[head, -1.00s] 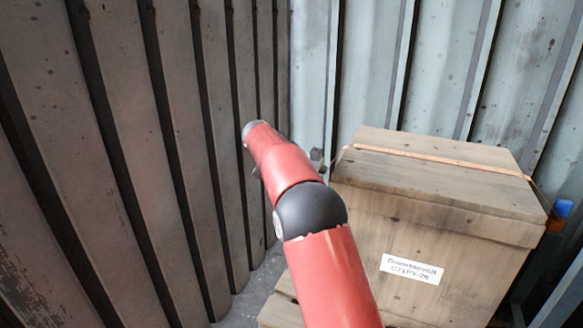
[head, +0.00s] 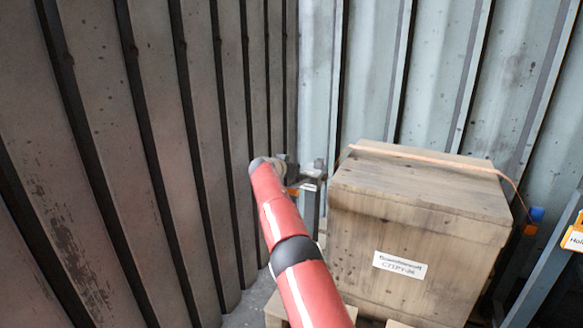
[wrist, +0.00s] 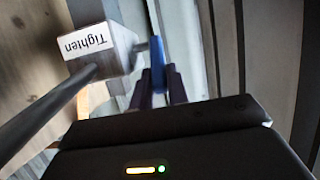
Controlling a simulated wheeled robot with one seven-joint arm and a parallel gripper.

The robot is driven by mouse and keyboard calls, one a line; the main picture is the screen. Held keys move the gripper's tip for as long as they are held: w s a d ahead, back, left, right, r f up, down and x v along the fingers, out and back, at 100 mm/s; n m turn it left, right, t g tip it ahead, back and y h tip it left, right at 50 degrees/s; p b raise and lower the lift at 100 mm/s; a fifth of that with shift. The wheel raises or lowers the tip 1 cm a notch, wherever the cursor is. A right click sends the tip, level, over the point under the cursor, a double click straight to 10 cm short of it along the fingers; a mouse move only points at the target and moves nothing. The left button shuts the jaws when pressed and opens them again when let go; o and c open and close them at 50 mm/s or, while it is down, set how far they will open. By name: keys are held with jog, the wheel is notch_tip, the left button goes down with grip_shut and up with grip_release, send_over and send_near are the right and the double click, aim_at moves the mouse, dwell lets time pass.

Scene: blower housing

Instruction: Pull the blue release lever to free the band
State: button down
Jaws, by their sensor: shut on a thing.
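A blue lever (wrist: 157,55) stands upright in the wrist view, and my gripper (wrist: 161,78) has its dark fingers on either side of it, shut on it. The lever adjoins a pale block (wrist: 105,50) labelled "Tighten", which has a grey rod. In the head view my gripper is small and partly hidden at the end of my red arm, by the bracket (head: 312,178) left of the crate. The orange band (head: 430,160) lies over the top of the wooden crate (head: 400,235). On the right it bows outward and looks loose.
A blue part (head: 537,214) with orange beneath stands right of the crate, near a blue-grey post (head: 545,265) with an orange sign (head: 574,238). Corrugated walls (head: 130,150) close in on the left and behind.

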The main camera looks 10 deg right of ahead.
dwell(0.4)
jog(key=c, duration=1.4)
grip_release()
jog(key=shift+o, duration=0.2)
jog(key=shift+a, duration=0.1)
jog(key=shift+s+a+r+b, duration=0.1)
jog(key=shift+s+a+b, duration=0.25)
jog(key=shift+b, duration=0.25)
jog(key=b+v, duration=0.2)
jog(key=v, duration=0.4)
jog(key=shift+s+r, duration=0.15)
jog(key=shift+s, duration=0.2)
